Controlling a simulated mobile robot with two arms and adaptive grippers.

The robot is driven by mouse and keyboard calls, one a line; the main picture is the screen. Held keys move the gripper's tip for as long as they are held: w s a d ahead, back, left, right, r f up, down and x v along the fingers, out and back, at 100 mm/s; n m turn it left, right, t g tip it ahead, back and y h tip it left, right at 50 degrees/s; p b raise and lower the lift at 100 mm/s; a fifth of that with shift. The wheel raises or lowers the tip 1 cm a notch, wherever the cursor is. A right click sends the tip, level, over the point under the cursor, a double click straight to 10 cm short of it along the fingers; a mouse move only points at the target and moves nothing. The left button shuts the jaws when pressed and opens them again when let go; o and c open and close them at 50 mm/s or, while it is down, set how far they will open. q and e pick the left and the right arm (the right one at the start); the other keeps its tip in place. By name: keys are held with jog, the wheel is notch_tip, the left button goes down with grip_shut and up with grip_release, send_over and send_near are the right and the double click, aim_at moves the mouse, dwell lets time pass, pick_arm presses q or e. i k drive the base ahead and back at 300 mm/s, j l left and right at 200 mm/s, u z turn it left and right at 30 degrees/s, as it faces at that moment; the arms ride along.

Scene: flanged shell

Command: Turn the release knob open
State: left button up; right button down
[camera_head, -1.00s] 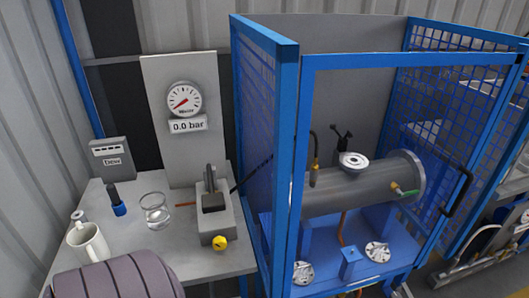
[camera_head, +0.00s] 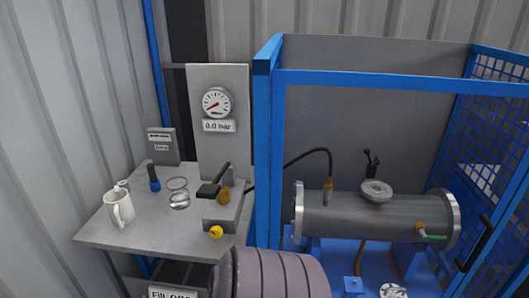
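A small yellow knob (camera_head: 216,232) sits at the front foot of a grey pump block (camera_head: 221,217) on the bench. I take it for the release knob; its turned position is too small to tell. The pump has a dark lever (camera_head: 215,184) and a brass-coloured part (camera_head: 223,196) on top. Behind it, a round gauge (camera_head: 216,102) on a grey panel has a display (camera_head: 219,126) reading 0.0 bar. Neither of my grippers is in view, and nothing is seen touching the knob.
On the bench (camera_head: 150,228) stand a white mug (camera_head: 119,207), a glass beaker (camera_head: 178,193), a blue-based tool (camera_head: 154,178) and a grey box (camera_head: 163,146). Right of the bench, a blue frame (camera_head: 268,150) encloses a grey flanged shell (camera_head: 350,217). A black hose (camera_head: 309,154) runs to the shell.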

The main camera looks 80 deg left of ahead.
aim_at(216, 231)
jog(key=i+u, duration=0.15)
jog(key=u, duration=0.2)
jog(key=i+u, duration=0.3)
jog(key=l+u, duration=0.1)
jog(key=u, duration=0.25)
